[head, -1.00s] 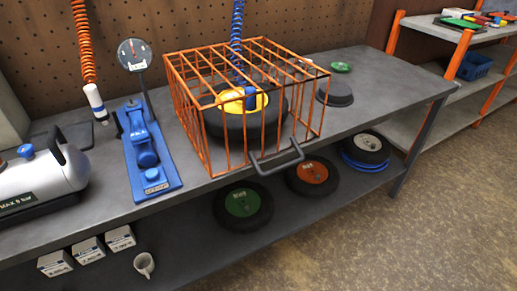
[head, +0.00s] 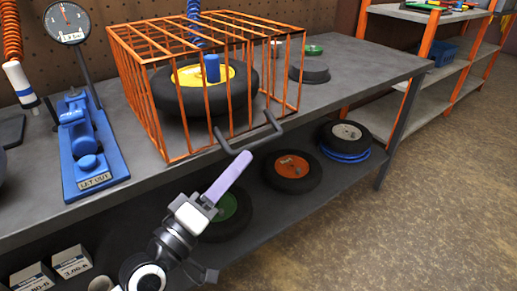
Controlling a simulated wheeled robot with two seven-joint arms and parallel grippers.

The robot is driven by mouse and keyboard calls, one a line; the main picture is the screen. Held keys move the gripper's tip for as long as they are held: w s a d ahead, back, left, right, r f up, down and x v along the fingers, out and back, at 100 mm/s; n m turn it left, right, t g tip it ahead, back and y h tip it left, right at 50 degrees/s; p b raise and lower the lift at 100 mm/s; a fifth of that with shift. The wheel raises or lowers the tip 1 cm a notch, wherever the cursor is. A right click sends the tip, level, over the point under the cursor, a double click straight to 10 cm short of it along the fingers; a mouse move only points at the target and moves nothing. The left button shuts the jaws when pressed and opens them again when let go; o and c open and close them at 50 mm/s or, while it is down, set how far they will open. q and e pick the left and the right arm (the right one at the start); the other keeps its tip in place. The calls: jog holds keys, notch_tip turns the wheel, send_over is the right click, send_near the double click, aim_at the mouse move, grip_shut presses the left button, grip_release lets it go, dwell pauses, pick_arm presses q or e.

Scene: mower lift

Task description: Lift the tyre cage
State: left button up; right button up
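The orange wire tyre cage (head: 206,80) stands on the grey workbench with its bars down around a black tyre with a yellow hub (head: 203,76). A dark grey handle (head: 249,143) sticks out from the cage's lower front edge, over the bench edge. My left gripper (head: 230,177) comes up from below in front of the bench. Its lavender fingers point at the handle, with the tips just below it. I cannot tell whether they touch it. The fingers show as one strip, so their opening cannot be judged. My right gripper is not in view.
A blue device (head: 88,150) with a round gauge (head: 66,24) stands left of the cage. Dark round discs (head: 310,74) lie to its right on the workbench (head: 365,72). Wheels with green, orange (head: 292,168) and grey hubs lie on the lower shelf. The floor at right is clear.

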aim_at(258, 143)
pick_arm(q)
jog(key=x, duration=0.8)
jog(key=shift+f, duration=0.1)
grip_shut()
